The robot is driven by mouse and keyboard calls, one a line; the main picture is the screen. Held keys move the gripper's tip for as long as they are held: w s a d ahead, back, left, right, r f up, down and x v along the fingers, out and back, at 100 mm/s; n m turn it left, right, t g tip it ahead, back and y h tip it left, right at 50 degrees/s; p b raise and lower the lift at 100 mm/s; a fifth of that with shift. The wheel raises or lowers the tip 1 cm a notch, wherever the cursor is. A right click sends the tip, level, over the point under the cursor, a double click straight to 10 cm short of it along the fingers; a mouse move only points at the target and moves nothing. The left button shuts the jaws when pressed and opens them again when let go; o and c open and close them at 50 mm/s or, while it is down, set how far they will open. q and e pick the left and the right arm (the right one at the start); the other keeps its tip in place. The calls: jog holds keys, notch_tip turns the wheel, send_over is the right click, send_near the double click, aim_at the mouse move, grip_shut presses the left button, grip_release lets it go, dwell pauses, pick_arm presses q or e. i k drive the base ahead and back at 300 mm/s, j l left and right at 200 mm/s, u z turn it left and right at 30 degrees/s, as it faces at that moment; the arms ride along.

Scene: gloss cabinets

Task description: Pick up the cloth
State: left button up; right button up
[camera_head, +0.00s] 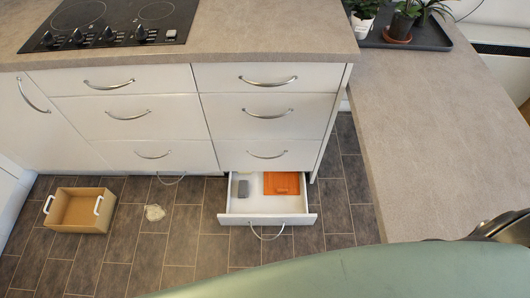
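A small crumpled pale beige piece that looks like the cloth (154,213) lies on the dark tiled floor, between a wooden box and an open bottom drawer. A flat orange piece (282,183) lies in the open drawer (238,220); I cannot tell whether it is cloth. A small grey object (243,189) lies beside it on the left. Neither of my grippers shows in the head view. A pale green curved surface, probably part of my body, fills the bottom edge and hides the floor there.
The wooden box (78,192) with white handles stands on the floor at left. White cabinets under a grey counter (250,30) bear a black cooktop (112,22). Another counter (432,125) runs along the right, with a plant tray (432,36). Floor around the beige piece is clear.

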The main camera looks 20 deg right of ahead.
aim_at(243, 192)
jog(key=k+z, duration=0.5)
jog(key=k, duration=0.35)
